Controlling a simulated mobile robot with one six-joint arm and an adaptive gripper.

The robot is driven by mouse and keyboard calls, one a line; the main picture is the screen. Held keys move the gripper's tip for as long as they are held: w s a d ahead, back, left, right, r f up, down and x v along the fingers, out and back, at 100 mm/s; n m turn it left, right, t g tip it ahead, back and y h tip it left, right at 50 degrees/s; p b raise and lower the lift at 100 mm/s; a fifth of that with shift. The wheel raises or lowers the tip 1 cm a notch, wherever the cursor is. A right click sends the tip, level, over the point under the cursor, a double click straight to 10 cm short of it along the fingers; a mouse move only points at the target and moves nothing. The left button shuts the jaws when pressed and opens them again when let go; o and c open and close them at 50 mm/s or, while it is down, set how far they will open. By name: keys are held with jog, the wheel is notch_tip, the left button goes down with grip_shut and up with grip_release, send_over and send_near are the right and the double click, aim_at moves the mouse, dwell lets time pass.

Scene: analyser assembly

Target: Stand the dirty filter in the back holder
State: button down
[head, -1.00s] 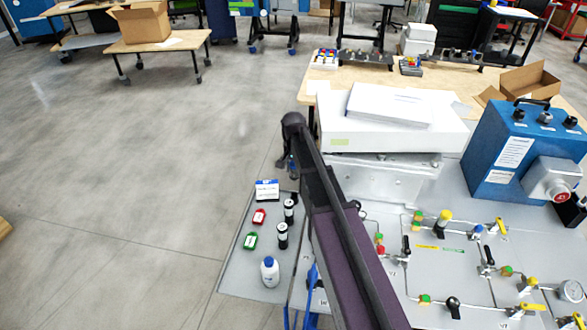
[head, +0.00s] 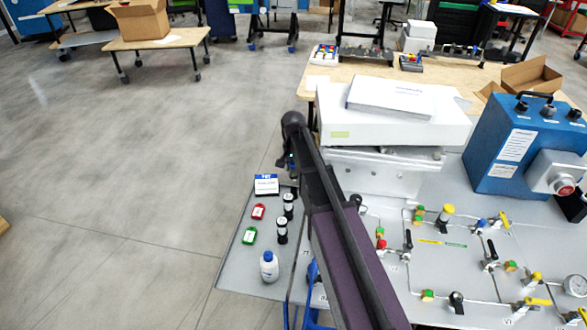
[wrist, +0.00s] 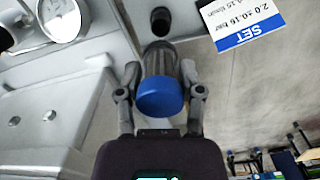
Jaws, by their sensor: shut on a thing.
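My gripper (wrist: 160,82) is shut on a dark ribbed cylinder with a blue cap (wrist: 160,98), seemingly the dirty filter. The cap faces the wrist camera, and the far end of the body is hidden. A dark round piece (wrist: 161,18) lies just beyond it in the wrist view; I cannot tell whether this is the back holder. In the head view, two black cylinders with pale bands stand one behind the other on the grey side shelf, the back one (head: 289,205) and the front one (head: 282,230). My gripper is behind them there, small and partly hidden by my arm.
A SET card (head: 266,184) stands left of the back cylinder and also shows in the wrist view (wrist: 240,22). A red tag (head: 258,212), a green tag (head: 249,236) and a white bottle (head: 269,267) are on the shelf. A gauge (wrist: 58,17) is at upper left in the wrist view.

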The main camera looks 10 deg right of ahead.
aim_at(294, 180)
jog(key=shift+f+b, duration=1.7)
jog(key=shift+f, duration=0.25)
jog(key=shift+f+b, duration=1.1)
jog(key=shift+f, duration=0.05)
dwell(1.6)
dwell(0.4)
jog(key=shift+c, duration=0.8)
grip_release()
jog(key=shift+r, duration=0.15)
